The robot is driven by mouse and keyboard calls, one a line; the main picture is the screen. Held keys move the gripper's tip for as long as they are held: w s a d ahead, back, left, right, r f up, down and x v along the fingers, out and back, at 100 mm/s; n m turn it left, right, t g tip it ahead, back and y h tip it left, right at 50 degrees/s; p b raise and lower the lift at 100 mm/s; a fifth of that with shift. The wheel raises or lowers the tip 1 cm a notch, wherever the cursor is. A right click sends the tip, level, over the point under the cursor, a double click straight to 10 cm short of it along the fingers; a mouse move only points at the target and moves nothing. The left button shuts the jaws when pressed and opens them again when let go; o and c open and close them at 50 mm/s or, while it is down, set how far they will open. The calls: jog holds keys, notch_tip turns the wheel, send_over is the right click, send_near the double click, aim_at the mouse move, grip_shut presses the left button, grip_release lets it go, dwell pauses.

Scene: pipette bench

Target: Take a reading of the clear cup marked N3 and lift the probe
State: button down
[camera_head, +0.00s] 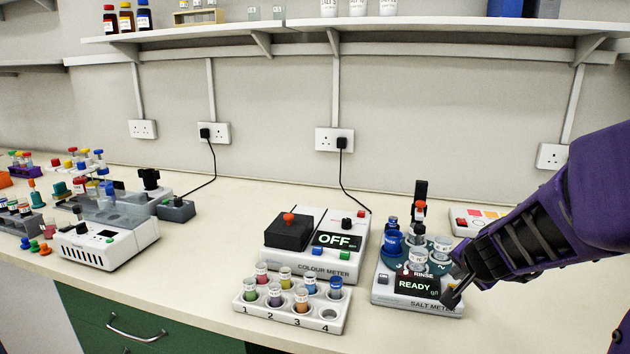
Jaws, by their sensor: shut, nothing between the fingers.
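The salt meter (415,306) stands at the right of the bench, and its display (416,285) reads READY. Behind the display is a dark green round holder with several small cups on it. Clear cups stand at its front (418,258) and right (441,246); their labels are too small to read, so I cannot tell which is N3. A black upright with a red-topped part (420,208), apparently the probe, stands over the holder. Its tip is hidden among the cups. My gripper (452,298) is shut and empty at the meter's front right corner, beside the display; contact is unclear.
The colour meter (310,266), reading OFF, stands left of the salt meter. A white rack (290,318) of several coloured vials is in front of it. A flat white box with coloured patches (478,221) lies behind my arm. Bench is clear left of the rack (195,290).

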jog(key=shift+f, duration=0.1)
jog(key=shift+f, duration=0.4)
jog(key=shift+f, duration=0.45)
dwell(0.7)
jog(key=shift+r, duration=0.1)
jog(key=shift+r+p, duration=0.85)
notch_tip(320, 180, up, 6)
jog(key=p, duration=0.5)
dwell(0.4)
